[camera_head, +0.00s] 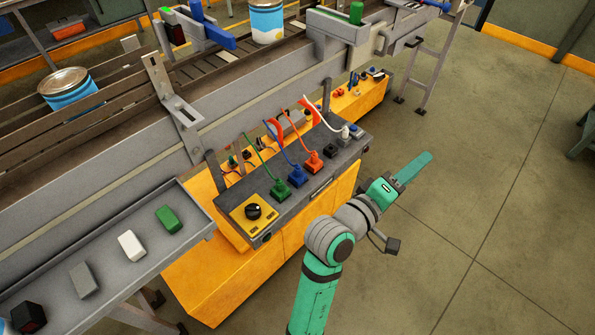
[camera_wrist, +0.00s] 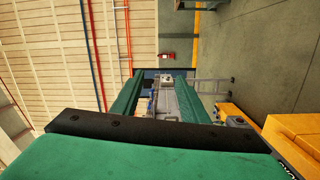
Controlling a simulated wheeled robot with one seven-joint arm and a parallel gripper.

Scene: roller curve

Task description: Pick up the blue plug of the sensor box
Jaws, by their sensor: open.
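The sensor box (camera_head: 322,188) is a dark grey panel on an orange cabinet beside the conveyor. Its blue plug (camera_head: 296,176) sits on the panel with a blue cable, between a green plug (camera_head: 279,191) and a red-orange plug (camera_head: 313,162). A white plug (camera_head: 345,132) with a white cable is at the panel's right end. My gripper (camera_head: 425,160) is right of the box, over open floor, apart from the plugs. In the wrist view my gripper (camera_wrist: 152,88) is open, with no plug seen between its green fingers.
A yellow plate with a black knob (camera_head: 254,211) is at the panel's left end. The conveyor (camera_head: 240,100) runs behind, carrying blue-and-white cans. A grey tray (camera_head: 105,262) with several small blocks stands at lower left. The floor (camera_head: 480,210) on the right is clear.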

